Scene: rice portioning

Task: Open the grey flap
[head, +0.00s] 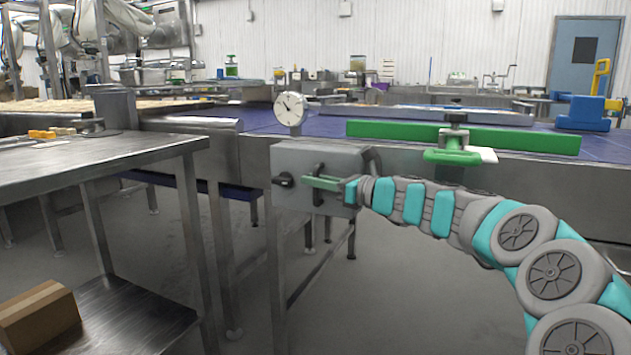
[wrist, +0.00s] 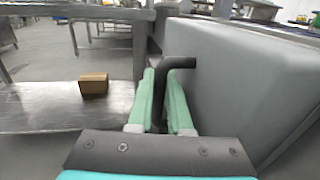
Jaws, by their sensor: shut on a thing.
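A grey box-like housing (head: 330,158) stands in front of the conveyor, with a flat grey front panel that appears to be the flap; I cannot make out its edges. In the wrist view the fingers (wrist: 161,78) lie on either side of the black handle (wrist: 180,62), beside the grey surface (wrist: 245,85). The panel looks closed against the housing.
A round dial (head: 290,109) stands on top of the housing. A steel table (head: 90,152) is at the left, with a cardboard box (head: 38,318) on its lower shelf (head: 135,318). A green bar (head: 470,136) lies along the conveyor behind my arm. The floor before the housing is clear.

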